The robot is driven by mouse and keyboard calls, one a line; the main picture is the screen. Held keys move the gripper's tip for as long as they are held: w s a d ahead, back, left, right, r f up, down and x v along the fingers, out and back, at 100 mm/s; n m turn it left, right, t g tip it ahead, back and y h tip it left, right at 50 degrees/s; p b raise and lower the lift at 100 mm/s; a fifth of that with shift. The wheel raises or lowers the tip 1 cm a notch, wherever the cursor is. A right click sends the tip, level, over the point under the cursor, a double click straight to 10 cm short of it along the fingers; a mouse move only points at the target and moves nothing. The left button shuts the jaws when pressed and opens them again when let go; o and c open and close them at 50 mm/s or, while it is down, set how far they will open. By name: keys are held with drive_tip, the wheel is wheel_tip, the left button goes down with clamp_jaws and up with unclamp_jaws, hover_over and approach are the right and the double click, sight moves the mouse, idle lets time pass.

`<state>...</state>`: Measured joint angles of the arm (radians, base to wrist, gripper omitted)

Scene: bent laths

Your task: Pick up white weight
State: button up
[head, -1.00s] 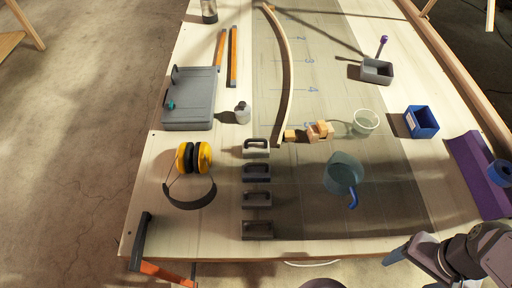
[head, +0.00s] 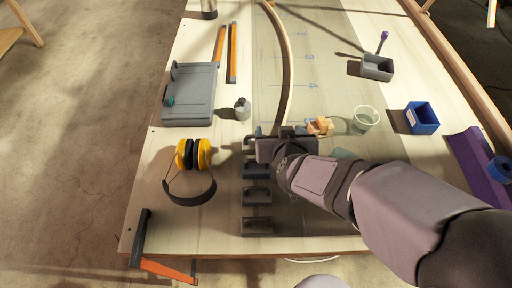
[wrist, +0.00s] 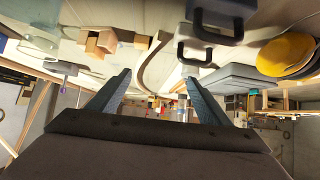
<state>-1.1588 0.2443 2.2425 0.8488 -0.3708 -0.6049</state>
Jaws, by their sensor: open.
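The white weight, a pale block with a handle, is the farthest in a column of similar weights. In the head view my arm and gripper cover most of it. In the wrist view a pale block with a dark-looking handle (wrist: 201,47), apparently this weight, is at the upper right, beyond the right finger. My gripper (wrist: 158,97) is open, with nothing between its fingers. In the head view it is over the far end of the column; the gap to the weight is unclear.
Darker weights (head: 257,196) stand in line towards the near edge. A curved lath (head: 287,75) and wooden blocks (head: 320,126) lie close by. Yellow earmuffs (head: 194,154) and a grey tool case (head: 189,97) are to the left. A clear cup (head: 366,118) and blue bin (head: 422,118) are right.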

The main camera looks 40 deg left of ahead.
drive_tip(key=s+a+t, duration=0.1)
drive_tip(key=s+a, duration=0.3)
drive_tip(key=a, duration=0.1)
drive_tip(key=shift+y, duration=0.4)
drive_tip(key=shift+w+d+f+b, duration=0.1)
drive_tip(key=shift+f+b, duration=0.35)
drive_tip(key=shift+f, duration=1.25)
drive_tip(key=shift+w+d+f+b, duration=0.1)
drive_tip(key=shift+f+b, duration=0.3)
drive_tip(key=shift+f, duration=1.25)
drive_tip(key=shift+p+x, duration=0.45)
drive_tip(key=shift+x, duration=1.1)
drive_tip(key=shift+a, duration=0.1)
drive_tip(key=shift+s, duration=0.1)
drive_tip(key=c, duration=1.1)
drive_tip(key=shift+a+r, duration=0.1)
drive_tip(key=shift+r, duration=0.1)
drive_tip(key=c, duration=0.4)
wheel_tip(320, 180, up, 10)
drive_tip(key=shift+p, duration=0.55)
